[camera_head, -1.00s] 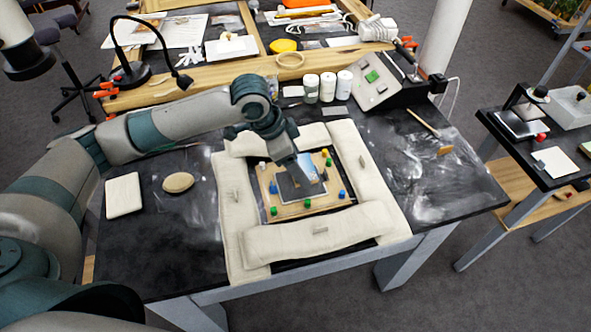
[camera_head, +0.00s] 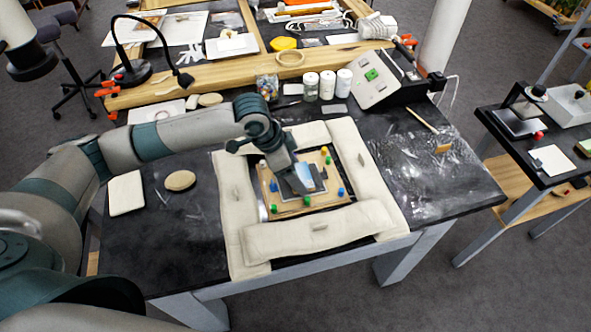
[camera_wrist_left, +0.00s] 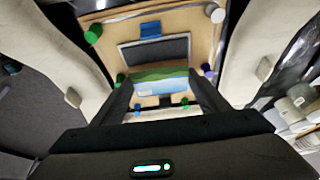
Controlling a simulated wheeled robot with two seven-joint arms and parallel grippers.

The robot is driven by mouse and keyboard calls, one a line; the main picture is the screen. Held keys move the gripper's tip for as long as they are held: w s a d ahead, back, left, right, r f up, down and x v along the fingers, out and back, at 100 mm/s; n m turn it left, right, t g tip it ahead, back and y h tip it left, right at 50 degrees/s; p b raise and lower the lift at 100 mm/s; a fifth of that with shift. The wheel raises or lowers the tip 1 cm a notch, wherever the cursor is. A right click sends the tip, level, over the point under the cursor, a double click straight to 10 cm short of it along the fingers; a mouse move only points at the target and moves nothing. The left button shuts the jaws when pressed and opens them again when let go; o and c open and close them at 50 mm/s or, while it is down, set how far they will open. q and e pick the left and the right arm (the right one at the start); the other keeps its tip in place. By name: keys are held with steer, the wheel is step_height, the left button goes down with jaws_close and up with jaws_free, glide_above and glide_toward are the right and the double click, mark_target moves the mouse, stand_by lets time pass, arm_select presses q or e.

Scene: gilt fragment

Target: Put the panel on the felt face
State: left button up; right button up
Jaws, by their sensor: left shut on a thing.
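The panel (camera_wrist_left: 160,84) is a small rectangle painted in blue and green. My left gripper (camera_wrist_left: 162,92) is shut on it, with one finger at each side. In the head view the panel (camera_head: 318,172) shows just right of my left gripper (camera_head: 304,182), over the wooden board. The felt face (camera_wrist_left: 158,48) is a dark grey rectangle on that board, partly covered by the panel in the wrist view. In the head view my gripper hides part of the felt face. I cannot tell whether the panel touches it. My right gripper is not in view.
White jars (camera_head: 327,84) and a sloped grey box (camera_head: 376,82) stand behind.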

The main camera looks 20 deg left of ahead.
arm_select(q)
steer(key=shift+f, duration=0.15)
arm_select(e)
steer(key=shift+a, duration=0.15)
arm_select(q)
steer(key=o, duration=0.8)
steer(key=shift+c, duration=0.2)
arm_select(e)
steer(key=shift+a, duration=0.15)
arm_select(q)
steer(key=b+v, duration=0.2)
steer(key=v, duration=1)
steer(key=shift+r, duration=0.25)
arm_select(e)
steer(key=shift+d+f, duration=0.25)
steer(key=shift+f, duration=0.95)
arm_select(q)
steer(key=shift+w, duration=0.1)
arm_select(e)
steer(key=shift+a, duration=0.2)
